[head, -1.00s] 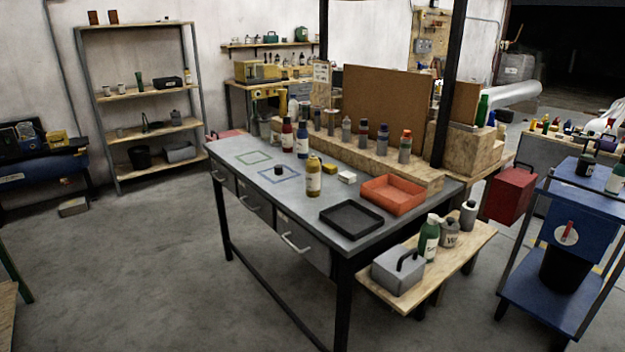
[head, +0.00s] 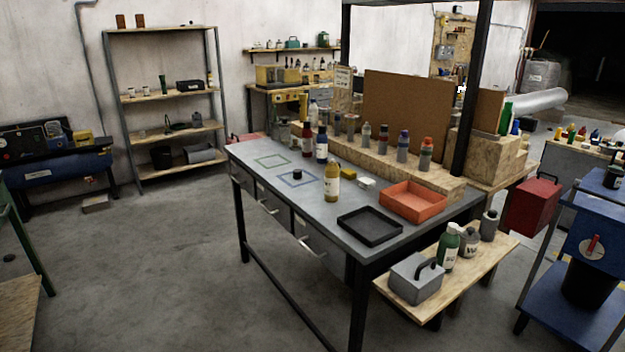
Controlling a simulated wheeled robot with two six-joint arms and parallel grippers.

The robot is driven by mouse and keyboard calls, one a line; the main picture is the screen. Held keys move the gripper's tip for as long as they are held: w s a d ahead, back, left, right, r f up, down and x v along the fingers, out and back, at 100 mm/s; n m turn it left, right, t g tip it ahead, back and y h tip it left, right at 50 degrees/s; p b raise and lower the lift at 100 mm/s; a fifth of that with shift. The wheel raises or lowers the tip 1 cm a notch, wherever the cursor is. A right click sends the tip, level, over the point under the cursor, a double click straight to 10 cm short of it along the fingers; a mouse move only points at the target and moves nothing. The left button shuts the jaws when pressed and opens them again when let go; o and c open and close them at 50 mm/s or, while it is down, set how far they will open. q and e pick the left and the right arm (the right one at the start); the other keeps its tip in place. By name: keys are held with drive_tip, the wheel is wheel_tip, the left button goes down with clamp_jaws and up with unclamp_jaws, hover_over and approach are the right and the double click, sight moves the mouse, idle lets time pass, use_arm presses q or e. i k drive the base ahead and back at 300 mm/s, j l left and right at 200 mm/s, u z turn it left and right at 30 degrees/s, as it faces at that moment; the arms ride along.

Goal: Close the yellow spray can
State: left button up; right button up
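The yellow spray can (head: 332,184) stands upright on the grey workbench (head: 325,212), near its front edge. It has a pale label and a narrow top; no cap shows on it, though it is small in the picture. A small black cap-like piece (head: 297,175) sits to its left, inside the blue square outline (head: 287,183) on the bench. Neither of my grippers is in view.
A black tray (head: 369,239) and an orange tray (head: 440,208) lie right of the can. A red bottle (head: 306,139) and a blue bottle (head: 321,146) stand behind it. Several cans line a wooden ledge (head: 395,164). The floor left of the bench (head: 180,260) is clear.

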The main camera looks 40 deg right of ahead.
sight(331, 182)
drive_tip(key=i+z, duration=0.2)
drive_tip(key=z, duration=0.2)
drive_tip(key=i+z, duration=0.15)
drive_tip(key=z, duration=0.3)
drive_tip(key=i+j+z, duration=0.15)
drive_tip(key=z, duration=0.25)
drive_tip(key=i+j+z, duration=0.1)
drive_tip(key=i+j, duration=0.2)
drive_tip(key=i+j+z, duration=0.15)
drive_tip(key=i+j, duration=0.15)
drive_tip(key=i+j+z, duration=0.1)
drive_tip(key=i+j, duration=0.2)
drive_tip(key=j, duration=0.2)
drive_tip(key=i+j+z, duration=0.15)
drive_tip(key=j, duration=0.3)
drive_tip(key=i+j+z, duration=0.1)
drive_tip(key=i+j, duration=0.4)
drive_tip(key=j, duration=0.2)
drive_tip(key=i+j, duration=0.2)
drive_tip(key=j, duration=0.2)
drive_tip(key=i+j, duration=0.15)
drive_tip(key=j, duration=0.2)
